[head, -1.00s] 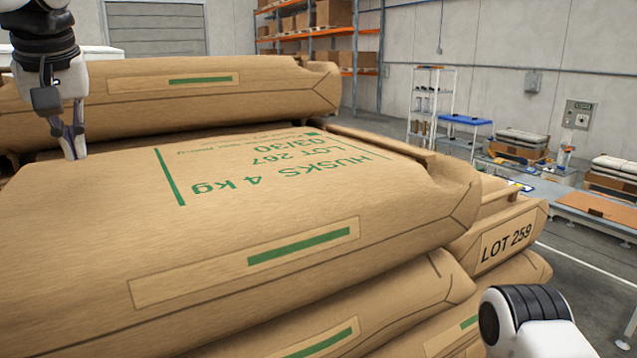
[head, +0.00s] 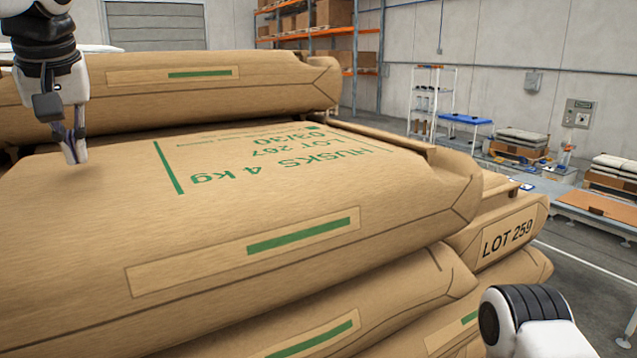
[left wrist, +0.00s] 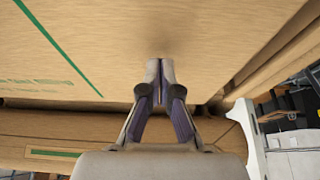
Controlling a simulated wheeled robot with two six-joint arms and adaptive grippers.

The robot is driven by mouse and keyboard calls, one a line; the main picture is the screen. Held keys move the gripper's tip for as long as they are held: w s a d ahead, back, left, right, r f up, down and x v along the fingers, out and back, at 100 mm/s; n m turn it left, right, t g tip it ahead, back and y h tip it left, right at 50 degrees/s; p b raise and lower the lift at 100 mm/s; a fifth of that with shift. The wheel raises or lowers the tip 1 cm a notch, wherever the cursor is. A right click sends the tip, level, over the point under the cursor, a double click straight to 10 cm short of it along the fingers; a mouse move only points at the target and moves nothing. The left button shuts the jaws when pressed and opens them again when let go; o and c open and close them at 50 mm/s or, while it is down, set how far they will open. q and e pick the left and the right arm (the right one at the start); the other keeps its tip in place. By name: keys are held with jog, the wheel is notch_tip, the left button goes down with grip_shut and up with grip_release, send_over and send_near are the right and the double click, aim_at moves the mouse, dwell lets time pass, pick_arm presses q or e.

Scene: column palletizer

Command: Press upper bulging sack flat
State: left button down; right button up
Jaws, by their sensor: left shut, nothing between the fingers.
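The upper sack (head: 260,212) is brown with green "HUSKS 4 kg" print and lies on top of the near stack. Its top looks gently rounded, with a green-striped label on its near side. My left gripper (head: 76,156) points down at the sack's left part, shut and empty. Its tips are at the sack's top surface, with a soft shadow around them; I cannot tell how hard they touch. In the left wrist view the shut fingertips (left wrist: 160,70) show against the sack (left wrist: 200,35). My right gripper is out of view.
Another sack (head: 285,88) lies behind, its top higher in the picture. More sacks lie below, one marked "LOT 259" (head: 487,264). Open floor (head: 590,285) lies at right, with a conveyor (head: 600,207), a blue-topped table (head: 465,119) and orange racking (head: 368,60) further back.

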pick_arm(q)
jog(key=shift+f+b, duration=0.55)
jog(key=shift+f, duration=0.3)
jog(key=shift+f, duration=0.4)
dwell(0.8)
notch_tip(320, 180, up, 5)
jog(key=p, duration=0.5)
jog(key=shift+r, duration=0.1)
notch_tip(320, 180, up, 4)
jog(key=shift+r, duration=0.25)
